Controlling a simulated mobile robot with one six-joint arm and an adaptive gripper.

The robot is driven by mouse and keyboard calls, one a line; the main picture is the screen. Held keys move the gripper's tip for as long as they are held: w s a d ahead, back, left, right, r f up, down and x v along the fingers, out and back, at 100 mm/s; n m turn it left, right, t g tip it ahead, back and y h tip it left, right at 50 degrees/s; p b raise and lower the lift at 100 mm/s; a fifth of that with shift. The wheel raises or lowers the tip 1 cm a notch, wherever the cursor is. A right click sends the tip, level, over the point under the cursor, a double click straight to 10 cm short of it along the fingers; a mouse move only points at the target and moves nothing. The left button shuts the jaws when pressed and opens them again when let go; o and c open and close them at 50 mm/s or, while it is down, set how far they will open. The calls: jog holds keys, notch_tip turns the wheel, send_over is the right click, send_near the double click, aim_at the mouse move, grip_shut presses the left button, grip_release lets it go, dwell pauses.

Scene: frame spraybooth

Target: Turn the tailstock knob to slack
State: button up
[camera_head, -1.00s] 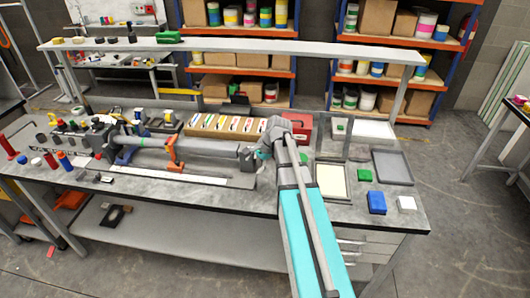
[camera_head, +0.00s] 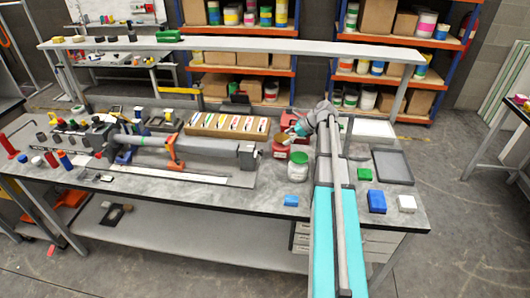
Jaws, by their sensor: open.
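The tailstock (camera_head: 247,157) is a grey block at the right end of the long fixture on the bench, beside the end of a grey tube (camera_head: 205,149). Its knob is too small to make out clearly, so I cannot tell how it is turned. My gripper (camera_head: 287,136) is open, to the right of the tailstock and apart from it, above the bench near a red container. My arm comes in from the lower right. I see nothing held between the fingers, though they are small in the picture.
A tray of coloured cards (camera_head: 228,125) lies behind the tailstock. An overhead shelf (camera_head: 240,45) spans the bench back. Bench front is mostly clear.

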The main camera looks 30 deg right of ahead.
aim_at(260, 153)
jog(key=shift+a+f, duration=0.1)
jog(key=b+x, duration=0.9)
jog(key=x, duration=0.4)
jog(key=shift+w+b, duration=0.3)
jog(key=shift+b, duration=0.05)
jog(key=shift+a+f, duration=0.15)
jog(key=c, duration=1)
grip_shut()
jog(key=shift+s+a, duration=0.1)
